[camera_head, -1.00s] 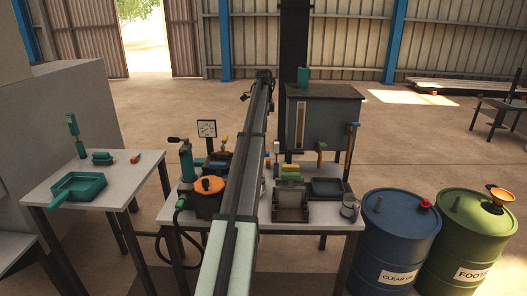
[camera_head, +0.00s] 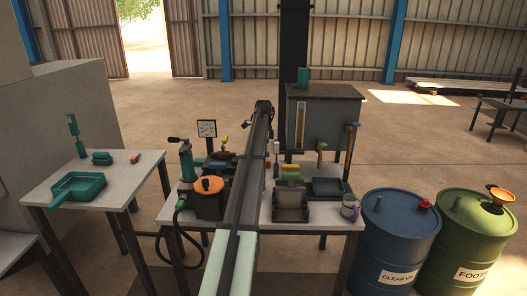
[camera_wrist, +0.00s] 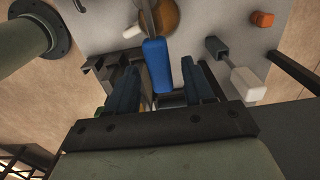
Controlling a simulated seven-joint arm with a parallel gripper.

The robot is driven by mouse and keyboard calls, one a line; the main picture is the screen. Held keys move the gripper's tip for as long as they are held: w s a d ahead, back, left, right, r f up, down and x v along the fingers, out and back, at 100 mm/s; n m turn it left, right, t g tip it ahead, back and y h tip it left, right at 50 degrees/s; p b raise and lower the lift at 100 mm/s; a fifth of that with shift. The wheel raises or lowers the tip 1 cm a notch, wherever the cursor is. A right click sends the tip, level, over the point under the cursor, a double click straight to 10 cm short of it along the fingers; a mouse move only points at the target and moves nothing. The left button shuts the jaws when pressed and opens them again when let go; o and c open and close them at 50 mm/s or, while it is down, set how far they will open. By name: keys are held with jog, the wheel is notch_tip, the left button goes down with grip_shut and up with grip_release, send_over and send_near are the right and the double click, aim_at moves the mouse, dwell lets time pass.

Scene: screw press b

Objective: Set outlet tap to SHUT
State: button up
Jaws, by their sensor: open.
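In the wrist view, a blue lever handle (camera_wrist: 157,66) points toward my gripper (camera_wrist: 162,86), which is open, with one dark finger on either side of it. A clear gap shows on the right; contact is hard to tell. The handle's far end meets a round brass-coloured part (camera_wrist: 168,17), cut off by the top edge. I cannot tell for sure whether this is the outlet tap. In the head view my arm hides the gripper and this handle. The grey tank (camera_head: 325,110) has a green-handled tap (camera_head: 321,147) and a blue-handled tap (camera_head: 352,125) at its front.
A white-handled part (camera_wrist: 247,84) and an orange block (camera_wrist: 262,19) lie right of the fingers. Two drums stand at the right.

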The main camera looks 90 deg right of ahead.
jog(key=shift+c, duration=0.2)
grip_shut()
dwell(0.3)
